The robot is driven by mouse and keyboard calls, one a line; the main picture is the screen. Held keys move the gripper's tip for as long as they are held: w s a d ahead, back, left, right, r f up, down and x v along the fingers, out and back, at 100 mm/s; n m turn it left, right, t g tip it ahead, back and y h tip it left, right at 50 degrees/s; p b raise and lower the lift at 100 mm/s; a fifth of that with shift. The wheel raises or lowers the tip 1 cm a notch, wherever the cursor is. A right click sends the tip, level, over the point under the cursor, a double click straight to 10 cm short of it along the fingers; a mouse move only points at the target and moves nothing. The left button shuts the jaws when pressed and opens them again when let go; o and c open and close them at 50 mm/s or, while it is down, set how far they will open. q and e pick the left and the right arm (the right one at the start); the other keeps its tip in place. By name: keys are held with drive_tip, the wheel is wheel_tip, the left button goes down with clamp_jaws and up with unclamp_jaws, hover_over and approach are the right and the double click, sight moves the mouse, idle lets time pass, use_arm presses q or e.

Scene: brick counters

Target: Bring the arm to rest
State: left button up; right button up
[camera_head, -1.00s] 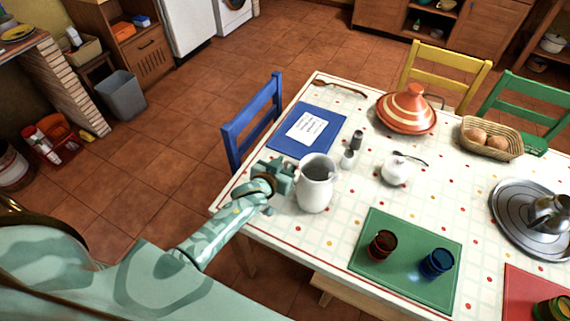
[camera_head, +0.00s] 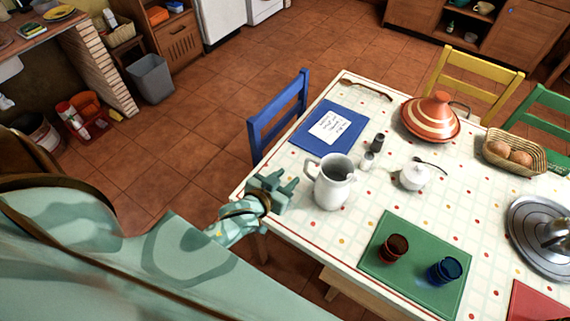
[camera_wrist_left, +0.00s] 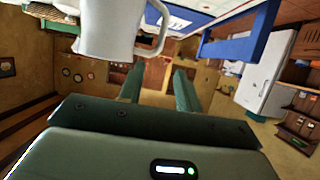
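My left gripper (camera_head: 284,185) is at the left edge of the table, just left of the white jug (camera_head: 333,185). A small gap shows between the gripper and the jug's handle. In the left wrist view the two fingers (camera_wrist_left: 159,85) stand apart with nothing between them. The jug stands upright on the table. My left arm comes in from the lower left, partly hidden by my own body. My right gripper is not in view.
The patterned table (camera_head: 300,232) holds a blue mat (camera_head: 312,138), a shaker (camera_head: 377,143), a sugar bowl (camera_head: 413,177), a tagine (camera_head: 431,118) and a green mat (camera_head: 407,282) with two cups. A blue chair (camera_head: 277,118) stands behind the gripper.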

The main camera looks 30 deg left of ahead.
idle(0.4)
use_arm(q)
drive_tip(key=s+a+r+m+g+y, duration=0.3)
drive_tip(key=s+r+m, duration=0.15)
drive_tip(key=s, duration=0.35)
drive_tip(key=s+a+r+m+g+y, duration=0.2)
drive_tip(key=s+a+r+m+g, duration=0.15)
drive_tip(key=s+r, duration=0.3)
drive_tip(key=s+d+f+n+g+h+b, duration=0.1)
drive_tip(key=s+d+f, duration=0.1)
drive_tip(key=f, duration=0.8)
drive_tip(key=s+d+f+g+h+b, duration=0.1)
drive_tip(key=d+f, duration=0.1)
drive_tip(key=f, duration=0.9)
drive_tip(key=s+d+f+n+g+h+b, duration=0.1)
drive_tip(key=s+d+f, duration=0.1)
drive_tip(key=f, duration=0.8)
drive_tip(key=s+f+n+g+h+b, duration=0.1)
drive_tip(key=s+f+n+g+b, duration=0.1)
drive_tip(key=s+f, duration=1.4)
drive_tip(key=shift+s+a+f+g+h, duration=0.3)
drive_tip(key=shift+s+g, duration=0.25)
drive_tip(key=shift+s, duration=0.4)
